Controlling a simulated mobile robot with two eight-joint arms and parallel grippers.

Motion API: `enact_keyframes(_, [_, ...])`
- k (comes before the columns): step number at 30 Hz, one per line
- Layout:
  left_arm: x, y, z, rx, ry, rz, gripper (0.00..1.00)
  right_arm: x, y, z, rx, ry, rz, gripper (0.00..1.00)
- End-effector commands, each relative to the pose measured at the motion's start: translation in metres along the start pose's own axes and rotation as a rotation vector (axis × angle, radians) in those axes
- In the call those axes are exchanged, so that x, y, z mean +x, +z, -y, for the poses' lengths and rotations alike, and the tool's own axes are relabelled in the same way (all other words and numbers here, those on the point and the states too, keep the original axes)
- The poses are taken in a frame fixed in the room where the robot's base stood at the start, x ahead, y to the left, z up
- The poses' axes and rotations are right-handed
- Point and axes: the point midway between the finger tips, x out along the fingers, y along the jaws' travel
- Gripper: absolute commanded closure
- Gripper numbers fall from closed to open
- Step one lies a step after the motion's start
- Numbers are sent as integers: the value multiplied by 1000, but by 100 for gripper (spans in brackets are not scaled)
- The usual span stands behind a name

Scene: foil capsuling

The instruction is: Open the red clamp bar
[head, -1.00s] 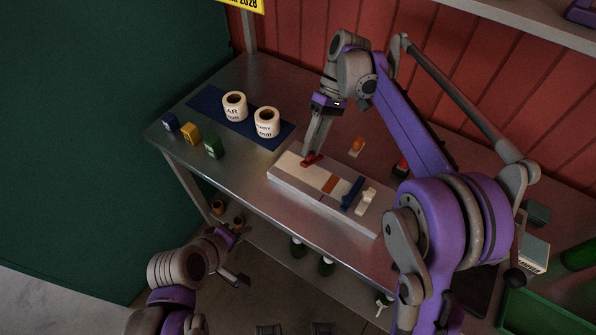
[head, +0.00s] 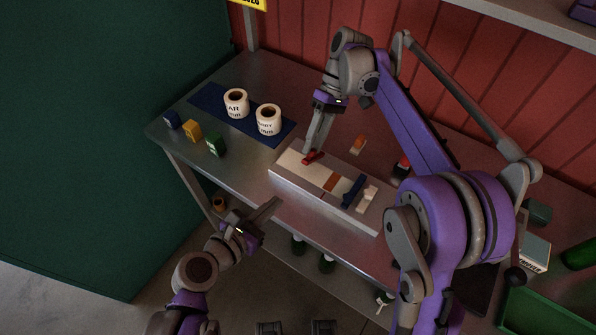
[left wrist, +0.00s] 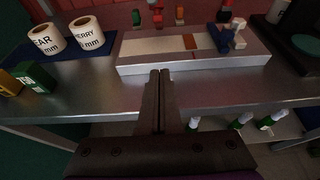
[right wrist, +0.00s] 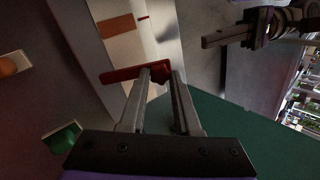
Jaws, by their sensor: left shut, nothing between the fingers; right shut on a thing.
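The red clamp bar (head: 312,157) sits at the left end of the pale fixture block (head: 284,184) on the metal bench. My right gripper (head: 306,150) reaches down onto it from above. In the right wrist view the red clamp bar (right wrist: 122,74) runs between the fingertips of my right gripper (right wrist: 160,76), which is shut on its end. My left gripper (head: 276,202) is shut and empty in front of the bench's front edge. In the left wrist view my left gripper (left wrist: 160,74) points at the block's front face, apart from it.
Two labelled rolls (head: 236,103) (head: 268,120) stand on a blue mat (head: 208,98). Blue, yellow and green small boxes (head: 215,145) line the bench's left front edge. A dark blue part (head: 353,190) and a white part (head: 367,198) sit on the block's right half. Bottles (head: 327,263) stand below.

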Motion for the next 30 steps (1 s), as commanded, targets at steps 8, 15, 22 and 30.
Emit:
enact_keyframes(8, [28, 0, 1, 4, -3, -1, 100, 0, 0, 0, 0, -1, 1, 100])
enact_keyframes(15, [55, 0, 1, 5, -3, -1, 100, 0, 0, 0, 0, 0, 0, 100])
enact_keyframes(22, [80, 0, 1, 6, -2, -1, 100, 0, 0, 0, 0, 0, 0, 100])
enact_keyframes(30, [92, 20, 1, 5, -1, -1, 100, 0, 0, 0, 0, 0, 0, 100])
